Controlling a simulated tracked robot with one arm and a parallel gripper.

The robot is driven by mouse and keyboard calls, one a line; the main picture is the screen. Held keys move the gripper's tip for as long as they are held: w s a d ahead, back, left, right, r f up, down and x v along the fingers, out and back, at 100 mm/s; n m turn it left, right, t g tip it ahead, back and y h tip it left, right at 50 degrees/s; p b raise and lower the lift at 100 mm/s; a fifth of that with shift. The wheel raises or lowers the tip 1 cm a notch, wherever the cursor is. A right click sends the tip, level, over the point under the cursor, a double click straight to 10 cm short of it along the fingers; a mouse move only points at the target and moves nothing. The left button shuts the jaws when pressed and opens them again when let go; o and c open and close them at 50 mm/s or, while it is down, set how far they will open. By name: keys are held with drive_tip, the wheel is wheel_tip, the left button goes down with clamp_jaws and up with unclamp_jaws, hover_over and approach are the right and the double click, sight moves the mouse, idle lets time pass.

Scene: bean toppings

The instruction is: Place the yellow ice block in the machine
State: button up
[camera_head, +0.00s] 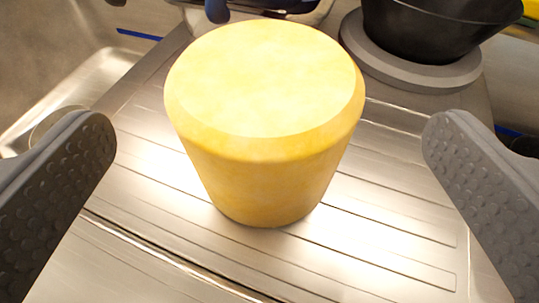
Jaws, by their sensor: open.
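The yellow ice block (262,120) stands upright on a ribbed metal drainboard in the middle of the view. It is a tapered round block, wider at the top, with a bevelled upper edge. My gripper (270,150) is wide open, with one grey dimpled finger at the left edge and one at the right edge. The block stands between and beyond the fingers, and neither finger appears to touch it. No machine can be made out for certain.
The drainboard (385,235) is clear around the block. A black bowl (425,35) sits on a round grey base (410,72) behind the block at the right. A metal sink basin (75,85) lies at the left. A dark blue object (217,10) shows partly at the top.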

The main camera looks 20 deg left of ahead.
drive_tip(key=shift+v, duration=2.75)
drive_tip(key=shift+r, duration=0.1)
drive_tip(key=w+d+r+m+h, duration=0.1)
drive_tip(key=w+d+r, duration=0.1)
drive_tip(key=d+r, duration=0.7)
drive_tip(key=w+d+r+m, duration=0.1)
drive_tip(key=w+d+r, duration=0.35)
drive_tip(key=r, duration=0.95)
drive_tip(key=s+d+r+h, duration=0.1)
drive_tip(key=s+d+r, duration=0.2)
drive_tip(key=d+r, duration=0.3)
drive_tip(key=s+d+r+m+t+h, duration=0.1)
drive_tip(key=s+d+r, duration=0.3)
drive_tip(key=d+r, duration=0.2)
drive_tip(key=s+d+r+h, duration=0.1)
drive_tip(key=s+d+r, duration=0.2)
drive_tip(key=d+r, duration=0.3)
drive_tip(key=shift+s+d+r, duration=0.3)
drive_tip(key=shift+s+d, duration=0.1)
drive_tip(key=shift+d, duration=0.45)
drive_tip(key=shift+c, duration=0.3)
